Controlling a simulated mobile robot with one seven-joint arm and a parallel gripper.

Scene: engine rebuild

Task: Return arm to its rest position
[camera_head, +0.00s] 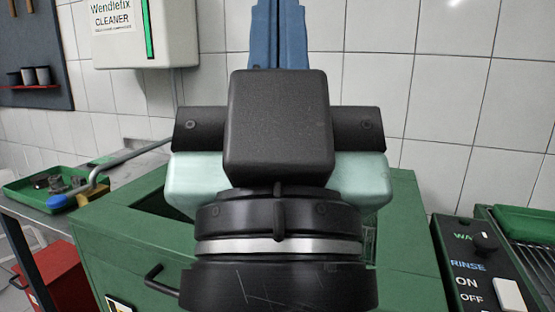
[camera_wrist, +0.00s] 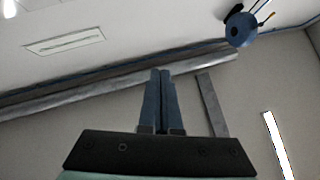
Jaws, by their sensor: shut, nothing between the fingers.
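My gripper (camera_head: 278,12) is raised in front of the body camera, with its two blue fingers pointing up past the top edge of the picture. In the wrist view my gripper (camera_wrist: 160,74) shows its fingers side by side, shut, with nothing held. The wrist view looks up at the ceiling and upper wall. The arm hides the middle of the green washer cabinet (camera_head: 110,262) behind it.
A green tray (camera_head: 22,197) with dark parts lies on the left bench. A white cleaner dispenser (camera_head: 172,30) hangs on the tiled wall. A control panel (camera_head: 470,275) stands at right. A red box (camera_head: 62,275) is low at left. A blue round fixture (camera_wrist: 240,30) hangs overhead.

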